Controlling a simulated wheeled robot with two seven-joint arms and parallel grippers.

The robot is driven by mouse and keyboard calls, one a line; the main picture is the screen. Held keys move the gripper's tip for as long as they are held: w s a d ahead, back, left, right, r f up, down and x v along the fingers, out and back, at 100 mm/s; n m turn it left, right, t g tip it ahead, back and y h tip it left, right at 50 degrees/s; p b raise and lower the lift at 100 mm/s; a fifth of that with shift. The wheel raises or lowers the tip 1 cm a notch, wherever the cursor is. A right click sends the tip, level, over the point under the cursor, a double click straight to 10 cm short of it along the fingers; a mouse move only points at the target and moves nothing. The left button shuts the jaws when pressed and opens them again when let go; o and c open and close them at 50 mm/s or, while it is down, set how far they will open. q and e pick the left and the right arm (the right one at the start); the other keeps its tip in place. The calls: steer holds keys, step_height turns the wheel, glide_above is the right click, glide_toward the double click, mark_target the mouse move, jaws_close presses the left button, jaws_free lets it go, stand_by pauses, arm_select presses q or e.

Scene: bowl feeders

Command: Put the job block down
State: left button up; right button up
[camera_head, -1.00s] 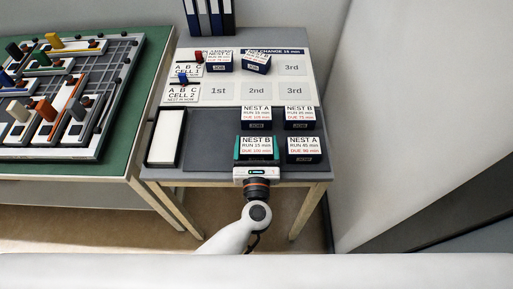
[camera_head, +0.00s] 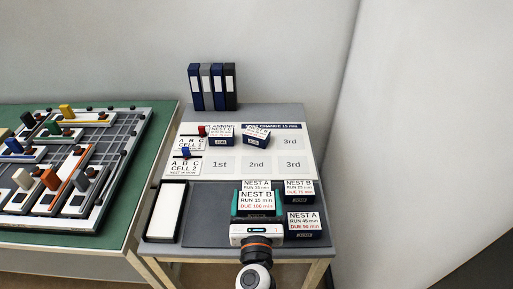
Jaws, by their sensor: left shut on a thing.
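My left gripper (camera_head: 257,207) comes in from below and is shut on a job block (camera_head: 257,202) labelled NEST B, RUN 15 min. Its teal fingers clasp the block's left and right sides. The held block looks raised over the dark front part of the side table and partly covers a NEST A block (camera_head: 257,185) behind it. The planning board (camera_head: 188,165) lies beyond, with bare lower-row places 1st (camera_head: 219,164), 2nd (camera_head: 256,164) and 3rd (camera_head: 292,164). The upper row holds a NEST C block (camera_head: 221,136) and a turned block (camera_head: 256,138); its 3rd place is bare. My right gripper is out of view.
A NEST B block (camera_head: 299,189) and a NEST A block (camera_head: 308,222) stand on the right. A white-bottomed tray (camera_head: 167,212) is at left. Red and blue pegs mark the cell cards. Binders (camera_head: 212,86) stand behind; a wall closes the right side. A green table (camera_head: 150,150) is left.

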arm_select(q)
steer(key=shift+r, duration=0.25)
steer(key=s+a+r, duration=0.1)
steer(key=s+a, duration=0.3)
steer(key=a, duration=0.5)
steer(key=s+a+r, duration=0.2)
steer(key=s+a, duration=0.3)
steer(key=a, duration=0.5)
steer(key=shift+s, duration=0.25)
